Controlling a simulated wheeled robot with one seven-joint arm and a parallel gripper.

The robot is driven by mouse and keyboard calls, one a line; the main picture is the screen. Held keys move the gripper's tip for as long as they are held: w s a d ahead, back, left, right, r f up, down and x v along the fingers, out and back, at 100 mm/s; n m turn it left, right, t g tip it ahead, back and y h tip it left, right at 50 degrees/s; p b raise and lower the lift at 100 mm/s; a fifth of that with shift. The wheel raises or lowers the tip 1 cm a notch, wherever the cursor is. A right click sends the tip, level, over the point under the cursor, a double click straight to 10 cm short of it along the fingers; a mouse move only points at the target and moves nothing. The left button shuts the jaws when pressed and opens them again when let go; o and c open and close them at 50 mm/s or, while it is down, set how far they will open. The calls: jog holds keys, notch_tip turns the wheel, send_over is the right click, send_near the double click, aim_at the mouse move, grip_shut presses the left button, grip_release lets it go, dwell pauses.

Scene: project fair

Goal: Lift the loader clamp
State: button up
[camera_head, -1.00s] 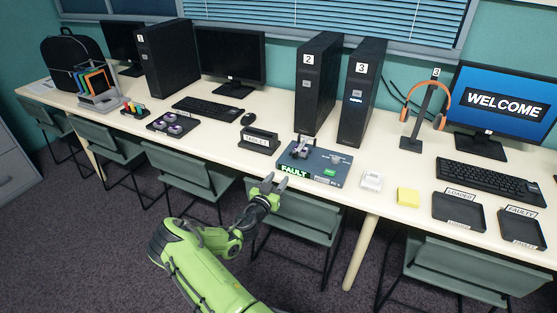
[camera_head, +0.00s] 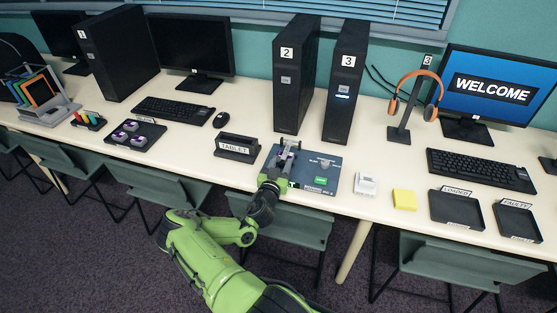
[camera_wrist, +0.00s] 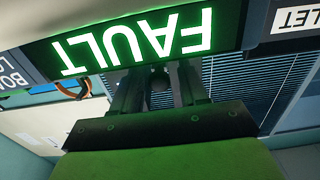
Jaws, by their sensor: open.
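The loader (camera_head: 334,176) is a flat dark blue unit at the table's front edge. Its grey clamp (camera_head: 292,144) stands at its left end, partly covered by my gripper. My gripper (camera_head: 281,164) is at the front left of the loader, open, with its fingers close to the clamp. I cannot tell whether they touch it. In the wrist view, the two fingers (camera_wrist: 160,88) stand apart under a lit green FAULT sign (camera_wrist: 135,42), which appears upside down. My gripper hides this sign in the head view. The clamp is not clear in the wrist view.
A tablet stand (camera_head: 237,148) is left of the loader. A white block (camera_head: 365,186) and yellow pad (camera_head: 404,199) lie to its right. PC towers 2 (camera_head: 296,75) and 3 (camera_head: 344,85) stand behind. Black trays (camera_head: 456,208) are further right, chairs (camera_head: 290,228) below the table edge.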

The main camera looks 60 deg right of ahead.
grip_shut()
jog(key=shift+r, duration=0.1)
